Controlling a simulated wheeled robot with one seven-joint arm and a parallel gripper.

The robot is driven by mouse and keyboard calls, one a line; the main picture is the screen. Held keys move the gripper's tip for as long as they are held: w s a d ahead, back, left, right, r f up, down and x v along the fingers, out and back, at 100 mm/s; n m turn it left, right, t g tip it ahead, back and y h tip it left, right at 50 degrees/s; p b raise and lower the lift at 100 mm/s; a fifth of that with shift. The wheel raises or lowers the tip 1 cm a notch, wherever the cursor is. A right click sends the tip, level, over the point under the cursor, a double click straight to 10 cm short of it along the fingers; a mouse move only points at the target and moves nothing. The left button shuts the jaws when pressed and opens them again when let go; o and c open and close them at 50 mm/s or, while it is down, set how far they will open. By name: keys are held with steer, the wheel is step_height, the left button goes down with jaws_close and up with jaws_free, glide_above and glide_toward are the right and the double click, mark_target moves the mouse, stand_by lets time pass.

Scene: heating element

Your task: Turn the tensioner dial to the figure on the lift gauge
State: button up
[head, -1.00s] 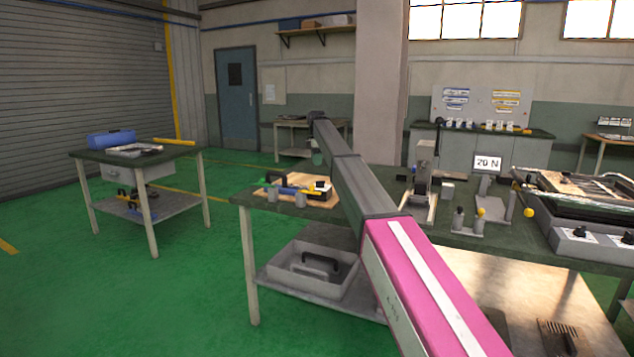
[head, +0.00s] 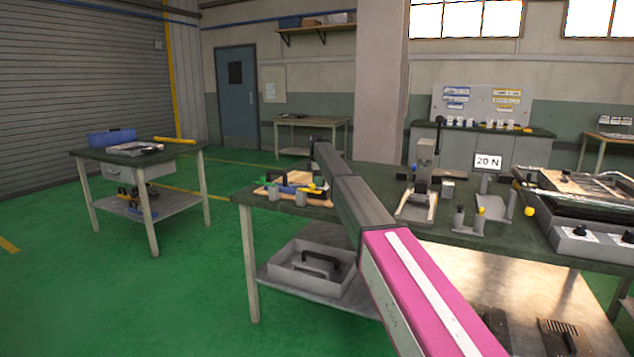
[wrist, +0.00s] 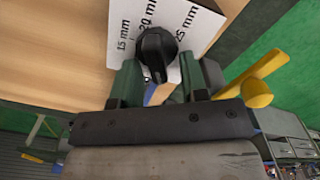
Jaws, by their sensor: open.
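The tensioner dial (wrist: 157,48) is a black knob on a white plate (wrist: 192,27) marked 15 mm, 20 mm and 25 mm in the wrist view. My gripper (wrist: 160,78) is open, with its green fingers either side of the knob's near end; I cannot tell whether they touch it. The exact pointer setting is unclear. In the head view my arm reaches to the wooden board (head: 268,190) at the bench's left end, and my gripper is not clearly visible. A display (head: 488,161) reading 20 N stands farther right; I cannot tell whether it is the lift gauge.
A yellow handle (wrist: 262,75) lies close right of my gripper. Grey posts (head: 301,199) stand at the board's front. A clamp-like press (head: 421,180) and a heating unit (head: 590,200) occupy the green bench farther right.

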jaws_close()
